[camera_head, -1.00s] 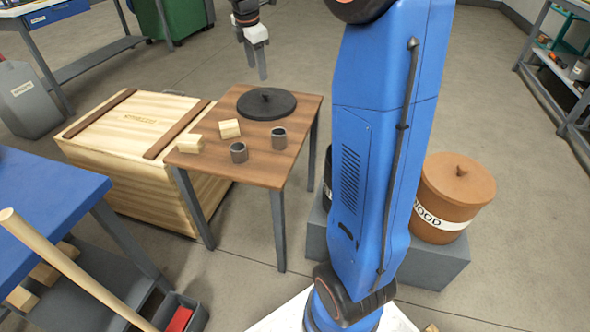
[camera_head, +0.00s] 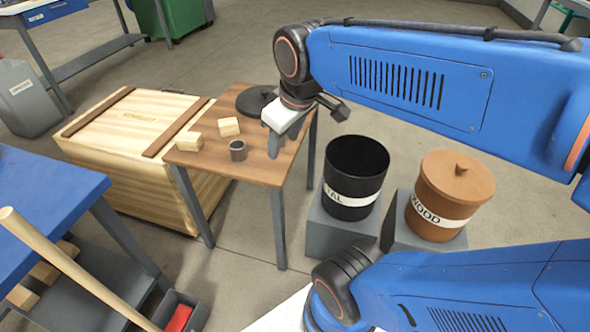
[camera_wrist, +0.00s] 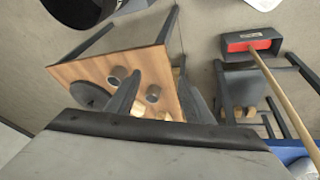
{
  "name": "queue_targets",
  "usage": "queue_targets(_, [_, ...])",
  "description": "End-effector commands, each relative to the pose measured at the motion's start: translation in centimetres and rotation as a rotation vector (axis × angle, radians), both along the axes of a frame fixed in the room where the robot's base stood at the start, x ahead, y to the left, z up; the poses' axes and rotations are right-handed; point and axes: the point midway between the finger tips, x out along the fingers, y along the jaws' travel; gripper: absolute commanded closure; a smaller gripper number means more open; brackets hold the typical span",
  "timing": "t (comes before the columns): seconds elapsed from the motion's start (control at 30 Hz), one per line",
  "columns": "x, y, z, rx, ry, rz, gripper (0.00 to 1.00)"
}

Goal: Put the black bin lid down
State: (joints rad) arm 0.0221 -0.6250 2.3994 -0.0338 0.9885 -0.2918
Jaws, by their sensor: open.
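The black bin lid (camera_head: 252,100) lies flat on the small wooden table (camera_head: 262,170), near its far edge. My arm partly hides it in the head view; it also shows at the left of the wrist view (camera_wrist: 88,95). My gripper (camera_head: 276,150) is open and empty, pointing down over the table's right side, apart from the lid. In the wrist view the two fingers (camera_wrist: 158,85) are spread with a gap between them. The black bin (camera_head: 353,190), labelled "...TAL", stands uncovered on a grey block right of the table.
Two wooden blocks (camera_head: 228,127) and a grey metal cup (camera_head: 238,151) share the tabletop; a second cup shows in the wrist view (camera_wrist: 120,72). A brown lidded WOOD bin (camera_head: 440,213) stands at right. A wooden crate (camera_head: 110,170) is left of the table.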

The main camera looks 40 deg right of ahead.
Motion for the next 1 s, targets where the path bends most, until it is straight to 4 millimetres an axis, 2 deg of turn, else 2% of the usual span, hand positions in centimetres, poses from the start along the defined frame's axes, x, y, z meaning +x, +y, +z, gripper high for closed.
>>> queue_targets(0.03, [-1.5,0.3,-0.7,0.025,-0.011,-0.044,0.53])
queue_targets(0.1, [-3.0,0.7,-1.8,0.063,-0.022,-0.11,0.53])
queue_targets(0.3, [-5.7,1.3,-3.7,0.13,-0.039,-0.228,0.53])
queue_targets(1.0, [-6.1,1.4,-4.1,0.144,-0.041,-0.25,0.53])
